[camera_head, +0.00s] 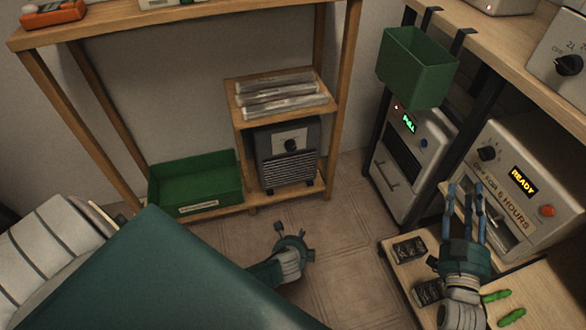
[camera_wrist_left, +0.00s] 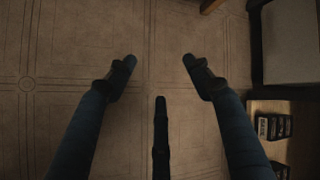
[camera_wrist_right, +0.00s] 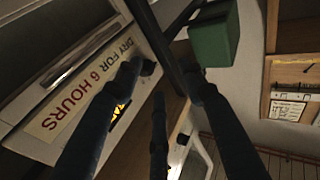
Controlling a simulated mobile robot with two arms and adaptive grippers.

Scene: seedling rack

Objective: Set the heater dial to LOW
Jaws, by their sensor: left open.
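The heater (camera_head: 288,170) is a dark grey box with a louvred front on the low wooden shelf unit. Its dial (camera_head: 291,144) is a small dark knob on the upper front; its marks are too small to read. My left gripper (camera_head: 290,240) is open and empty over the floor in front of the heater, apart from it. In the left wrist view its fingers (camera_wrist_left: 159,62) are spread over bare floor tiles. My right gripper (camera_head: 467,195) is open, its fingers apart in front of the machine labelled "DRY FOR 6 HOURS", with nothing seen between them.
A green crate (camera_head: 195,183) stands left of the heater. Flat packets (camera_head: 280,92) lie on the shelf above it. On the right are a white machine (camera_head: 410,160), the dryer (camera_head: 535,190) showing READY, and a hanging green bin (camera_head: 418,68). Floor before the heater is clear.

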